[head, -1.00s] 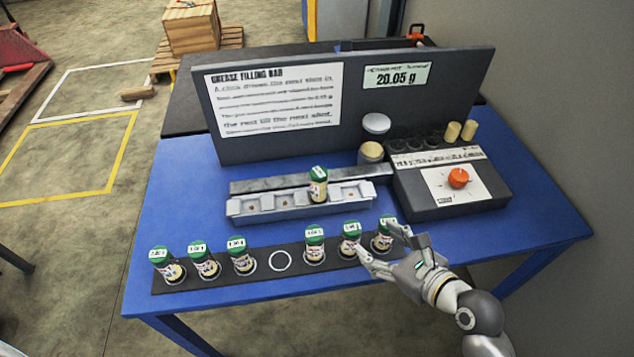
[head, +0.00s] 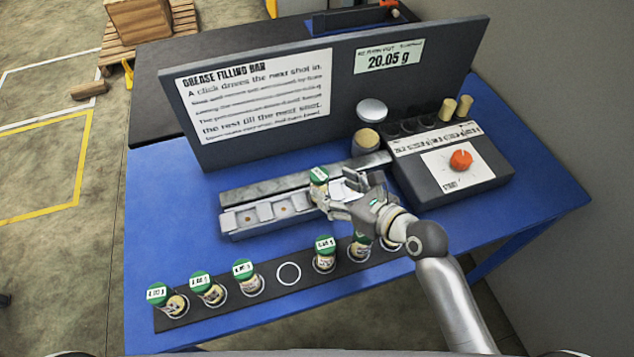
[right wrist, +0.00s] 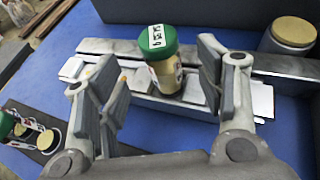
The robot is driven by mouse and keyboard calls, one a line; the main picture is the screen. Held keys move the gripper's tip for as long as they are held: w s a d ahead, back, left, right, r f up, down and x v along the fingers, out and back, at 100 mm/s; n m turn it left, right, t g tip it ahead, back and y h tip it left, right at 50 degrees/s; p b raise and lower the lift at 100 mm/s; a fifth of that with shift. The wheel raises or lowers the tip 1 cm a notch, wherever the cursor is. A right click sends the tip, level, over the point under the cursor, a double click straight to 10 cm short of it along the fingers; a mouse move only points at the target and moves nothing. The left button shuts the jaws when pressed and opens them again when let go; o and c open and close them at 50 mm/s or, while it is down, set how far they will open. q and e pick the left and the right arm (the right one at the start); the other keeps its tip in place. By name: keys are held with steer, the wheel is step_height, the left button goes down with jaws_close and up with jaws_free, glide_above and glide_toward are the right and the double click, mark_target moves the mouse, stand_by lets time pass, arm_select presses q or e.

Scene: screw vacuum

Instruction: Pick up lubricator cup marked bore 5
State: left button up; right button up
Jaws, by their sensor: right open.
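A lubricator cup with a green lid and pale label (head: 319,177) stands in the light grey slotted holder (head: 244,219); the print is too small to read surely. My right gripper (head: 341,193) is open beside this cup. In the right wrist view the cup (right wrist: 164,65) stands between the spread fingers of the right gripper (right wrist: 152,72), a little beyond them, with no clear contact. Other green-lidded cups (head: 246,275) stand in the dark strip (head: 222,313) along the front. My right arm partly hides those at its right end. My left gripper is out of view.
An empty white ring (head: 288,273) shows in the front strip. A control box with an orange knob (head: 461,160) stands at right. A jar with a tan top (head: 366,140) stands behind the gripper. An upright sign panel (head: 262,100) closes off the back.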

mark_target(326, 184)
steer(key=shift+x, duration=0.75)
steer(key=shift+w+a+f, duration=0.15)
steer(key=shift+w+a, duration=0.1)
steer(key=shift+w, duration=0.1)
steer(key=shift+f+p+x, duration=0.25)
steer(key=shift+p+x, duration=0.1)
steer(key=shift+x, duration=1.95)
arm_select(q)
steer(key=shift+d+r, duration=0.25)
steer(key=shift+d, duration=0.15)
arm_select(e)
steer(key=shift+d, duration=0.1)
steer(key=c, duration=1)
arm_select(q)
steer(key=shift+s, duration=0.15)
arm_select(e)
steer(key=shift+c, duration=1.3)
steer(key=shift+r, duration=0.1)
